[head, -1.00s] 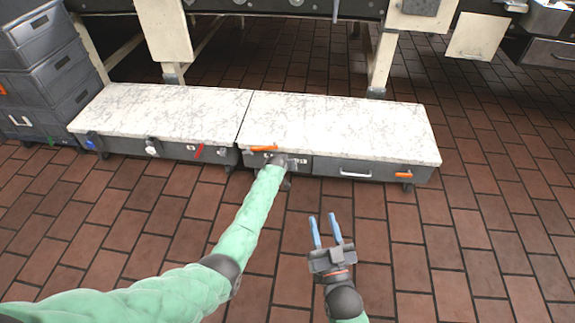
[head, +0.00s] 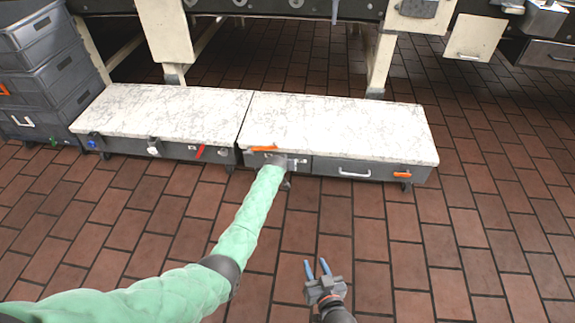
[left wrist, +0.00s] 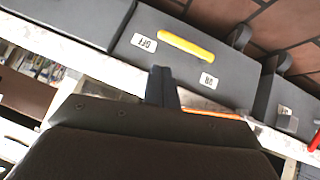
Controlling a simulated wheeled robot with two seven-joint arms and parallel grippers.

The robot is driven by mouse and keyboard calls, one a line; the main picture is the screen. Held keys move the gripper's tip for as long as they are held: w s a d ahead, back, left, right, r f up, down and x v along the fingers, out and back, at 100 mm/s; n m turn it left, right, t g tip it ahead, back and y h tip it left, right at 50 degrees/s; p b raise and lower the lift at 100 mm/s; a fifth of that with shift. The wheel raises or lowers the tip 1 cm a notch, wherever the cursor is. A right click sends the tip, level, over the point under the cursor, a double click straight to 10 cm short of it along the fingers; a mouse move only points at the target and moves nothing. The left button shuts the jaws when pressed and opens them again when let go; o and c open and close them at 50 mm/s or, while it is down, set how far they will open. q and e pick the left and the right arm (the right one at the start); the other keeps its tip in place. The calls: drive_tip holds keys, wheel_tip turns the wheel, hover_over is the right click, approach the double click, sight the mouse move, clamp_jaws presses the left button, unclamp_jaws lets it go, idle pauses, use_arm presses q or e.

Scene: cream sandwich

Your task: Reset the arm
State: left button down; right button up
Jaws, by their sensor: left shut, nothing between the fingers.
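My left arm, in a green sleeve, reaches from the lower left of the head view to the front face of the right-hand low cabinet. My left gripper (head: 281,163) is at that face, under an orange handle (head: 263,149); its fingers are hard to make out there. In the left wrist view my left gripper (left wrist: 161,88) shows its dark fingers together with nothing between them, close to a grey panel with a yellow handle. My right gripper (head: 317,270) is low in the middle of the head view, over the floor, with two blue fingers apart and nothing between them.
Two low cabinets with marbled white tops (head: 340,128) stand side by side. The right one has a silver handle (head: 354,174) and another orange handle (head: 402,175). Grey crates (head: 45,70) are stacked at the left. The brick floor (head: 460,250) at the right is clear.

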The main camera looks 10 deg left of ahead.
drive_tip(key=shift+s+f, duration=0.2)
drive_tip(key=shift+f, duration=0.25)
idle(0.3)
